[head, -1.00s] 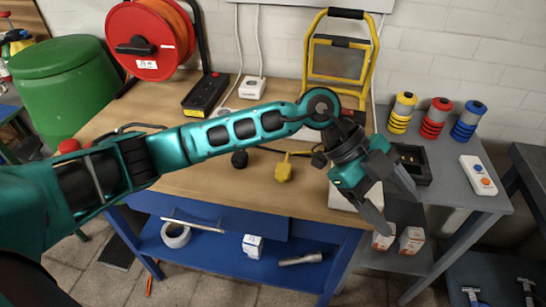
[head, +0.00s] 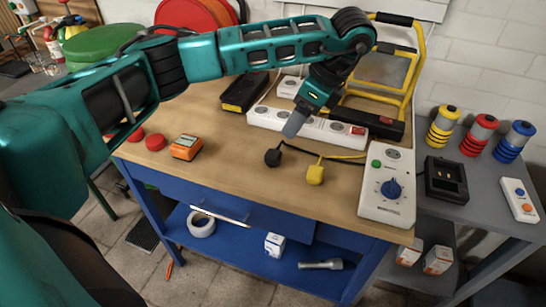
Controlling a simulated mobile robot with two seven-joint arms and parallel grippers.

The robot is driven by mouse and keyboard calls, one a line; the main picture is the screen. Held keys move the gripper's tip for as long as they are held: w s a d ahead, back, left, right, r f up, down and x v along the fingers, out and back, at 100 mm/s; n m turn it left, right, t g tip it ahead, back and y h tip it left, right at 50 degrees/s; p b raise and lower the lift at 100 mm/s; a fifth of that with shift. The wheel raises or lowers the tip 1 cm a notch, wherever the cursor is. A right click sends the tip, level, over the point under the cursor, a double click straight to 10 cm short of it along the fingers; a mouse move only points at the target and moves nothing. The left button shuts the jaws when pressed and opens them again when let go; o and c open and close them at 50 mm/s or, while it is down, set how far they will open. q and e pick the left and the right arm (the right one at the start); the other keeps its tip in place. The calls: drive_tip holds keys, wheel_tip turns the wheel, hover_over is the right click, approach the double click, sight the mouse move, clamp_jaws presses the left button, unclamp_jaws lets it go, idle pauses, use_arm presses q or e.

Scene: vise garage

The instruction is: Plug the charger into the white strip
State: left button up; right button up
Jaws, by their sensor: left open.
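The white strip (head: 262,116) lies across the back of the wooden bench, with a row of sockets and a red switch at its right end. My left gripper (head: 294,124) points down over the front of the strip and hides part of it. It is open, and I see nothing held in it. A black plug (head: 272,157) and a yellow plug (head: 315,174) lie on the bench in front of the strip, with cords running right. A black charger (head: 445,180) with an empty-looking bay stands on the grey side table. My right gripper is out of view.
A white control box (head: 388,195) with a blue knob sits at the bench's right end. A yellow-framed work lamp (head: 385,75) stands behind the strip. An orange device (head: 186,147) and red caps are at the left. The front middle of the bench is clear.

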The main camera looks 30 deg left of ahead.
use_arm(q)
drive_tip(key=shift+f, duration=0.1)
drive_tip(key=b, duration=0.1)
hover_over(275, 154)
drive_tip(key=d, duration=0.3)
drive_tip(key=f, duration=0.6)
drive_tip(key=shift+w+a, duration=0.25)
drive_tip(key=shift+a+f, duration=0.15)
drive_tip(key=shift+f, duration=0.35)
drive_tip(key=shift+x, duration=2.65)
drive_tip(key=shift+r, duration=0.1)
drive_tip(key=c, duration=1)
drive_tip(key=shift+r, duration=0.1)
